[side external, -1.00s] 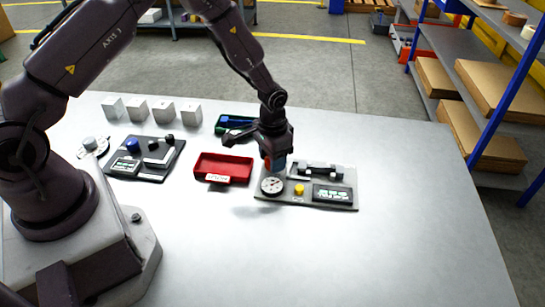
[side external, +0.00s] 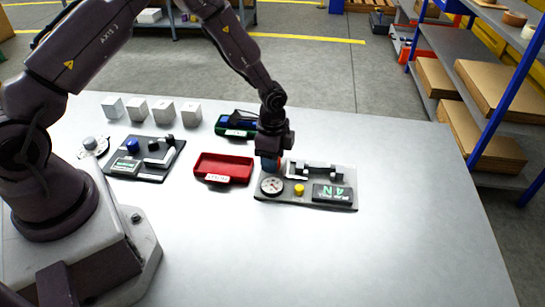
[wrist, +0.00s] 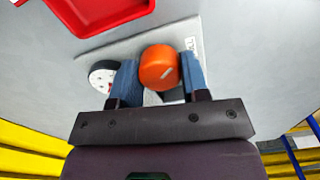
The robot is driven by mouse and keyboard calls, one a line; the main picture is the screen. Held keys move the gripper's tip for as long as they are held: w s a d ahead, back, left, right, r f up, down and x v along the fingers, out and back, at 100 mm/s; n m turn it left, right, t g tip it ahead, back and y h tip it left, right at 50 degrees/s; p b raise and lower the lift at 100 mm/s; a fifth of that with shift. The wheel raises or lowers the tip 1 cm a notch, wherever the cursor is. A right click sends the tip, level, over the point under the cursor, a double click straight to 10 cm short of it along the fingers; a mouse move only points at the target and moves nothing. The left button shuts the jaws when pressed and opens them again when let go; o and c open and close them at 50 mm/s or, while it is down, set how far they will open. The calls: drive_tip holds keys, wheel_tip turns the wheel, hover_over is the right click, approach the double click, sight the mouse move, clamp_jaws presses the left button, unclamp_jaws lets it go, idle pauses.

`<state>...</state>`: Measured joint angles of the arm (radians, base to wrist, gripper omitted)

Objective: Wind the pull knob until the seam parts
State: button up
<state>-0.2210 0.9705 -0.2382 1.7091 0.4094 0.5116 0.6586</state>
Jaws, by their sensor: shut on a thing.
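The pull knob (wrist: 160,66) is a round orange cap with a pale mark on top. In the wrist view it sits between the two blue fingers of my gripper (wrist: 158,82), which is shut on it. In the side view my gripper (side external: 271,165) points down at the back left of the grey tester plate (side external: 262,197) and mostly hides the knob. A white dial gauge (side external: 272,186), a yellow button (side external: 299,190) and a dark display (side external: 334,193) with large green characters, seemingly "4N", lie along the plate's front. A clamp fixture (side external: 315,170) stands behind them; any seam is too small to make out.
A red tray (side external: 224,168) lies just left of the plate, a green tray (side external: 236,127) behind it. A second device (side external: 146,160) with a blue knob and several pale cubes (side external: 150,108) stand further left. The table's front and right are clear.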

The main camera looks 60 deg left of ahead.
drive_tip(key=shift+m, duration=0.6)
drive_tip(key=o, duration=0.9)
